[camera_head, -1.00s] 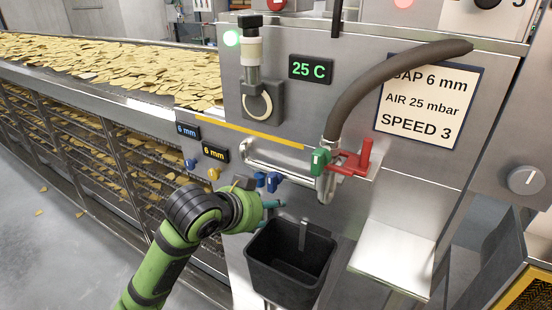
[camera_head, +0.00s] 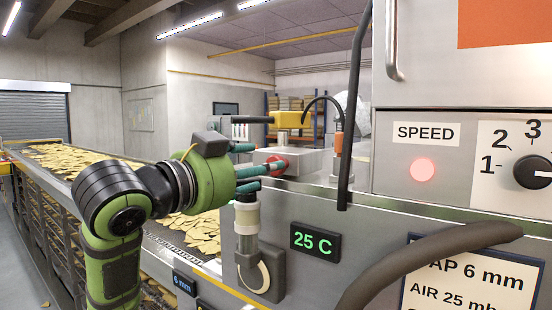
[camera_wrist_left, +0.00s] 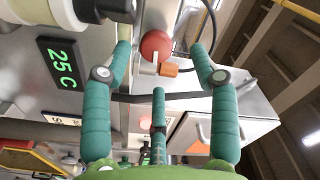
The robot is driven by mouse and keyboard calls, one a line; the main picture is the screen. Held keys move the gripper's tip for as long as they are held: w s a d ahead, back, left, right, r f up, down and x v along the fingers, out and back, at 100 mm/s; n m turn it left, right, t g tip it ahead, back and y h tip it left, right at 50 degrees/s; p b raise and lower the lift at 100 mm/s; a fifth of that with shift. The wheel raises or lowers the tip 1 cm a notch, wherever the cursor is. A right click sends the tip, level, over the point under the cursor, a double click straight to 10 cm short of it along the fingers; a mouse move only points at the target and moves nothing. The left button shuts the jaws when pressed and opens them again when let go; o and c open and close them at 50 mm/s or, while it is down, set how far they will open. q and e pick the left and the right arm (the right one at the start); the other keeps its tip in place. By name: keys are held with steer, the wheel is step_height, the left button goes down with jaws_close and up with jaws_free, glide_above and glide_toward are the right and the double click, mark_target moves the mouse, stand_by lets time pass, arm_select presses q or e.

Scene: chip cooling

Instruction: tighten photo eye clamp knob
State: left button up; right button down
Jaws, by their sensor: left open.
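The red clamp knob (camera_head: 277,165) sits on the side of a pale grey block on top of the machine, with a yellow photo eye housing (camera_head: 292,119) above it. My left gripper (camera_head: 262,170) is open, its teal fingers extended towards the knob and partly covering it. In the left wrist view, the round red knob (camera_wrist_left: 155,45) shows between and beyond the spread fingertips of the gripper (camera_wrist_left: 160,52). Contact with the knob cannot be told. An orange-tipped part (camera_wrist_left: 169,69) lies close beside the knob there. My right gripper is not in view.
A white-collared cylindrical sensor (camera_head: 247,222) stands just below the gripper, beside the 25 C display (camera_head: 315,241). A black cable (camera_head: 354,110) hangs right of the photo eye. The speed dial (camera_head: 533,171) is at far right. The chip conveyor (camera_head: 190,240) runs behind my arm.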

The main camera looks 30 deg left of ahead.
arm_select(q)
steer(key=w, duration=0.1)
steer(key=w+p, duration=0.1)
steer(key=w, duration=0.3)
steer(key=shift+w+d+f+p, duration=0.2)
steer(key=shift+w+d+p, duration=0.05)
steer(key=shift+d+p, duration=0.05)
steer(key=shift+s, duration=0.15)
steer(key=shift+a, duration=0.1)
steer(key=c, duration=1.2)
steer(key=shift+o, duration=0.2)
steer(key=shift+r+n, duration=0.15)
steer(key=shift+n, duration=0.75)
steer(key=n, duration=0.4)
steer(key=shift+n, duration=0.3)
steer(key=n, duration=0.5)
steer(key=shift+a+r, duration=0.1)
steer(key=shift+r, duration=0.05)
steer(key=n, duration=0.5)
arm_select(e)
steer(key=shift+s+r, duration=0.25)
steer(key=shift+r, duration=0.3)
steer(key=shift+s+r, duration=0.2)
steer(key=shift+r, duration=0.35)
arm_select(q)
steer(key=shift+n, duration=0.4)
